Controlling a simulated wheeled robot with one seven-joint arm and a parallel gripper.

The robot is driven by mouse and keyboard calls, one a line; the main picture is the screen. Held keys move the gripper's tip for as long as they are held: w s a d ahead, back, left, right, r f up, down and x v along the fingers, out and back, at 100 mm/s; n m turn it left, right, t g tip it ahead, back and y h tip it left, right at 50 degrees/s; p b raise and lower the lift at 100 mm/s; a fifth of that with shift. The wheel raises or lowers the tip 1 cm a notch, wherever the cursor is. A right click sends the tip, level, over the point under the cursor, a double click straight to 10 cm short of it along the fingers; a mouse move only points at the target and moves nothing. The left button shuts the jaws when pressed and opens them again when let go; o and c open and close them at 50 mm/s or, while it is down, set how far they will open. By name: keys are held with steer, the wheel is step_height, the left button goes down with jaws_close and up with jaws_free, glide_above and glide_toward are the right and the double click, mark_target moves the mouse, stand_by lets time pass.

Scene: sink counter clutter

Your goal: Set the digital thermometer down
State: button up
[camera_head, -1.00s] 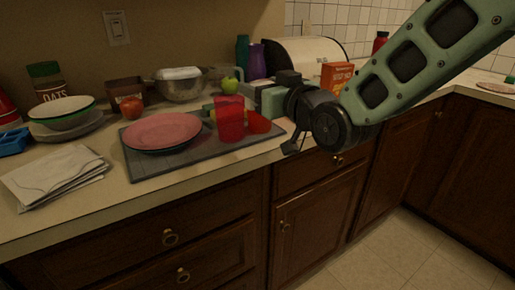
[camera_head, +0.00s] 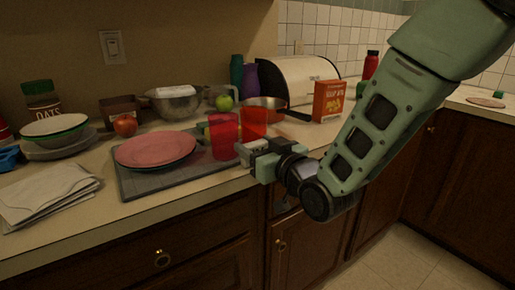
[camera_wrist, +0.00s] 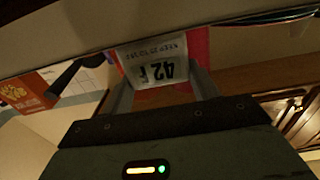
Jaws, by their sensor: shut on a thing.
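The digital thermometer (camera_wrist: 158,66) is a small pale device whose display reads 42 F, upside down in the wrist view. My gripper (camera_wrist: 162,88) is shut on it, with one finger at each side. In the head view my gripper (camera_head: 247,153) is at the right front corner of the grey board, close beside the red cups and near the counter's front edge. The thermometer is hard to make out there among the fingers. I cannot tell whether it touches the counter (camera_head: 108,215) or board.
The grey board (camera_head: 140,187) holds a pink plate (camera_head: 155,149) and two red cups (camera_head: 223,138). An orange box (camera_head: 328,101) and a pan (camera_head: 263,103) stand behind. Folded cloth (camera_head: 45,190) lies at left. Bare counter shows between cloth and board.

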steer(key=shift+f, duration=0.2)
steer(key=o, duration=0.6)
steer(key=shift+b, duration=0.3)
steer(key=o, duration=0.4)
steer(key=shift+o, duration=0.2)
steer(key=shift+r+p, duration=0.1)
steer(key=shift+p, duration=0.45)
